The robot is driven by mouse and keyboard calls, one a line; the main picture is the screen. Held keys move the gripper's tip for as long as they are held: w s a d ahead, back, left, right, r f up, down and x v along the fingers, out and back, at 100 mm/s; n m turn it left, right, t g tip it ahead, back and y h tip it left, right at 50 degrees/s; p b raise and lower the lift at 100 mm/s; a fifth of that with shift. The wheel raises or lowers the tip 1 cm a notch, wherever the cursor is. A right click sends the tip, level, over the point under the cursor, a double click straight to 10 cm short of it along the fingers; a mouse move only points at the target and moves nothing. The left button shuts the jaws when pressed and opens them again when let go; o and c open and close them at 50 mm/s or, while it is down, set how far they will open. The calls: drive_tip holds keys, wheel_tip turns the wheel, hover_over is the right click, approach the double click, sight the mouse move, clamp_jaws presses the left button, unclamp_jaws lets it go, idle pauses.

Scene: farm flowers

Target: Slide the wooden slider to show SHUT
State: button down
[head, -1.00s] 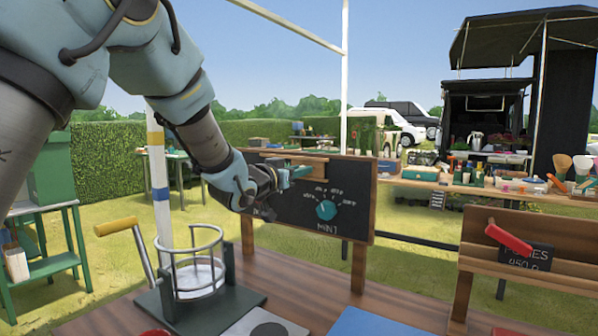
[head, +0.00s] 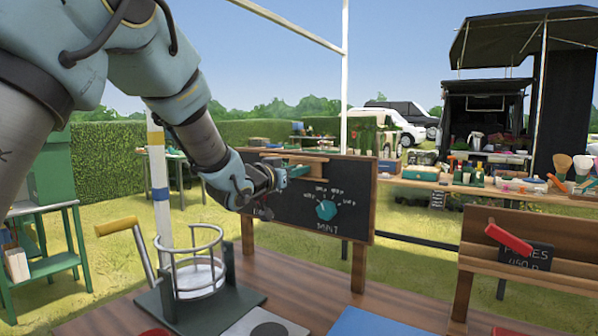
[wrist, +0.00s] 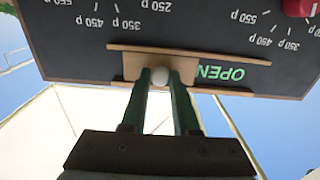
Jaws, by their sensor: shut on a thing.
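The wooden slider (wrist: 186,66) is a light wooden plate between two thin wooden rails on a blackboard (wrist: 80,50), which looks upside down in the wrist view. A round pale knob (wrist: 159,77) on the slider sits between the two green fingers of my gripper (wrist: 160,82), which are shut on it. The green word OPEN (wrist: 222,73) shows just right of the slider in that view. No word SHUT is visible there. In the head view my gripper (head: 281,178) is at the upper left of the blackboard (head: 345,195), and my arm hides the board's left part.
A turquoise dial (head: 326,210) is on the same board. A metal ring holder (head: 195,262) with a yellow-handled lever stands in front, below my arm. A second wooden board with a red handle (head: 508,238) stands at the right.

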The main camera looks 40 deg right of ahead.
drive_tip(key=w+a, duration=0.2)
drive_tip(key=w, duration=0.7)
drive_tip(key=shift+a, duration=0.2)
drive_tip(key=shift+r, duration=0.1)
drive_tip(key=c, duration=0.7)
unclamp_jaws()
drive_tip(key=shift+w, duration=0.1)
drive_tip(key=b+v, duration=0.2)
drive_tip(key=v, duration=0.9)
